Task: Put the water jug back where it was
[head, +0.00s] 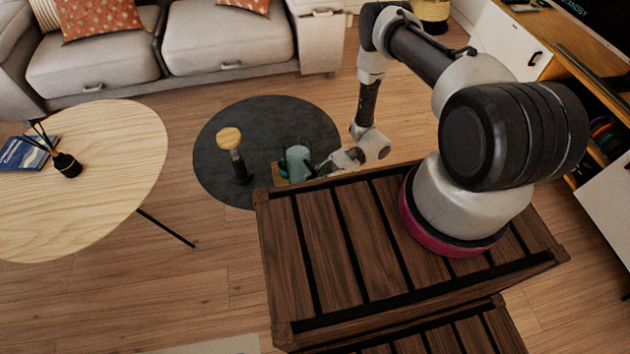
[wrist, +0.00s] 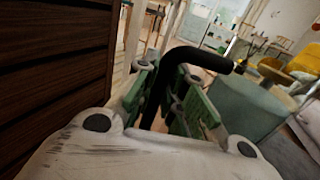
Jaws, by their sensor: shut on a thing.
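The water jug (head: 298,160) is blue-green with a dark curved handle. My gripper (wrist: 170,85) is shut on the handle. In the head view my gripper (head: 325,166) is to the right of the jug. Whether anything supports the jug from below cannot be told.
A round pale wood table (head: 95,150) at left holds a dark book (head: 22,154) and a reed diffuser (head: 67,166). A grey sofa (head: 225,42) is behind. Floor between table and crate is clear.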

